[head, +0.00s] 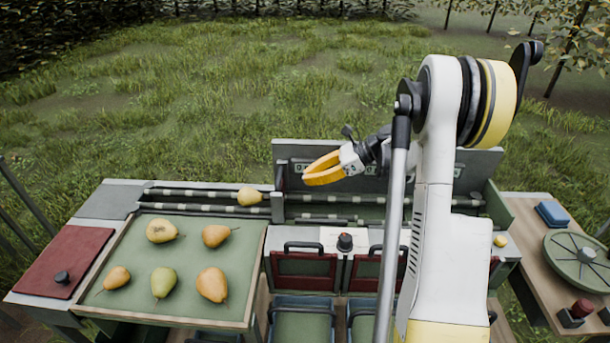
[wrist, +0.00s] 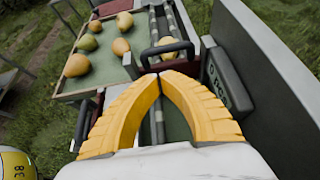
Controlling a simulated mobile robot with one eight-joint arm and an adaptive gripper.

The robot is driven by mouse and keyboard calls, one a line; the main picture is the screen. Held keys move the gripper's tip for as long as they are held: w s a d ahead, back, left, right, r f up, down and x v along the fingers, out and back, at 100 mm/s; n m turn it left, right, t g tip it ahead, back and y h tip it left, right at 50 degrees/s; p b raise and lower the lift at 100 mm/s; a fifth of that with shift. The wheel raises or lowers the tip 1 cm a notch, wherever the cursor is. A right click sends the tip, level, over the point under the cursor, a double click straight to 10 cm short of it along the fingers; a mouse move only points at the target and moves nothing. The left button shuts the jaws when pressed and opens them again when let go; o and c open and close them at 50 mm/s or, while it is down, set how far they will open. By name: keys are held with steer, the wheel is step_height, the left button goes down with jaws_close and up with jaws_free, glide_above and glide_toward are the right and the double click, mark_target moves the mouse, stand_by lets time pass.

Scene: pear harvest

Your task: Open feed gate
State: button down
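A dark gate with a bar handle (wrist: 166,49) stands across the roller lane in the wrist view; in the head view its edge (head: 279,184) shows beside the pear on the rollers. I take it as the feed gate, and it looks closed. That yellow pear (head: 249,196) lies just left of the gate and also shows behind it in the wrist view (wrist: 167,46). My gripper (head: 306,181) has yellow fingers with tips together and nothing between them. It is above the lane, right of the gate; in the wrist view its tips (wrist: 162,76) appear just below the handle.
A green sorting tray (head: 190,278) with several pears is at left. Two red-framed flaps with handles (head: 305,267) and a black knob (head: 345,241) are in front of the lane. A grey panel with a display (wrist: 226,82) stands close along the right in the wrist view.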

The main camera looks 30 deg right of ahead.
steer(key=b+x, duration=0.2)
steer(key=x, duration=0.6)
steer(key=shift+f, duration=0.1)
step_height(320, 180, up, 7)
steer(key=p, duration=0.3)
steer(key=shift+p, duration=0.3)
steer(key=shift+r, duration=0.2)
